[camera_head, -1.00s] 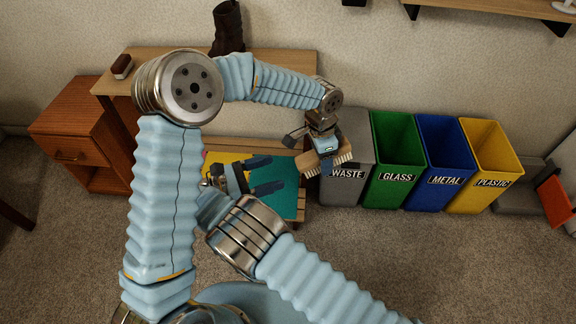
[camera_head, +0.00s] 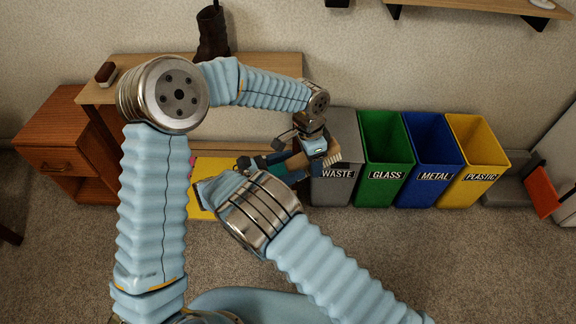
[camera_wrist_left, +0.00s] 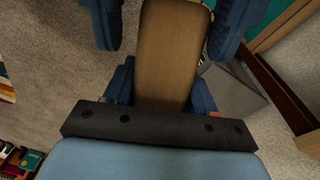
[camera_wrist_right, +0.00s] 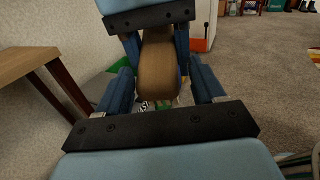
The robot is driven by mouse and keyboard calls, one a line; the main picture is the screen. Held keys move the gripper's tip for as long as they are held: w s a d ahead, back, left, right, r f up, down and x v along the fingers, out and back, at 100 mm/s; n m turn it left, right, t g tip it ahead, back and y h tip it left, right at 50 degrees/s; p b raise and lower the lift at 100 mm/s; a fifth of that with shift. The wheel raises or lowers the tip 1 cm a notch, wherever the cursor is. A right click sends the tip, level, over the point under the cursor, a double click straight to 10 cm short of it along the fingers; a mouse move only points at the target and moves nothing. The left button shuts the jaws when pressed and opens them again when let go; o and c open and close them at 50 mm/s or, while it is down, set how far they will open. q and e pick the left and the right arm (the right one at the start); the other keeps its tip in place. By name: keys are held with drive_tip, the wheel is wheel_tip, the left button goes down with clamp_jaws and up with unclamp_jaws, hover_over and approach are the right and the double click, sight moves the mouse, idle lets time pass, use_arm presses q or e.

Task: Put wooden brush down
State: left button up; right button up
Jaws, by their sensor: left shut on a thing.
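In the head view my grippers hide most of the brush.
A wooden table (camera_head: 268,65) stands behind my arms, with a dark boot (camera_head: 212,35) and a small brown-and-white object (camera_head: 106,73) on it. A wooden cabinet (camera_head: 60,135) stands left. Waste (camera_head: 337,172), glass (camera_head: 382,173), metal (camera_head: 433,177) and plastic (camera_head: 480,176) bins stand right.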

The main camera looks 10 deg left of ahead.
use_arm(q)
drive_tip(key=shift+w+a, duration=0.15)
drive_tip(key=shift+w, duration=0.05)
use_arm(e)
drive_tip(key=shift+s, duration=0.1)
drive_tip(key=c, duration=0.5)
use_arm(q)
drive_tip(key=o, duration=1.2)
drive_tip(key=shift+a, duration=0.1)
use_arm(e)
drive_tip(key=shift+c, duration=1)
use_arm(q)
drive_tip(key=shift+o, duration=1.4)
drive_tip(key=shift+r, duration=0.1)
